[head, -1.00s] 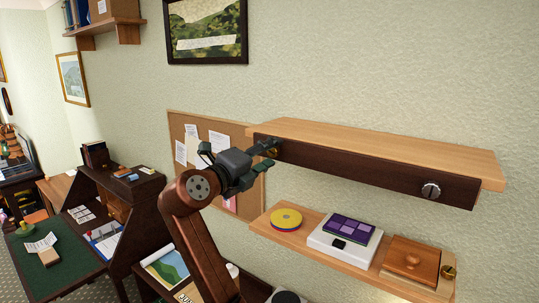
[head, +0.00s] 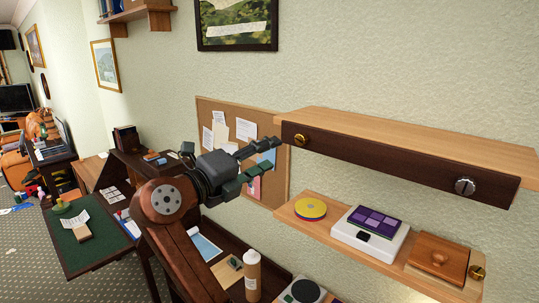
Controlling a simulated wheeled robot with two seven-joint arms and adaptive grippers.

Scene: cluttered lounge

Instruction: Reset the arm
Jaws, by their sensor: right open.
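My right arm comes up from the bottom of the head view. Its right gripper (head: 266,156) is open, with its two dark fingers spread and pointing right. Nothing is between the fingers. It is in front of the cork board, just left of the wall shelf with a dark front panel (head: 385,163). A brass knob (head: 300,140) on the panel's left end lies just beyond the upper fingertip. My left gripper is not in view.
A lower shelf (head: 325,231) holds a coloured disc (head: 310,208), a white device with a purple top (head: 371,233) and a wooden box (head: 440,257). Below the arm stand a bottle (head: 252,276) and a desk with papers. A green-topped table (head: 95,252) is at left.

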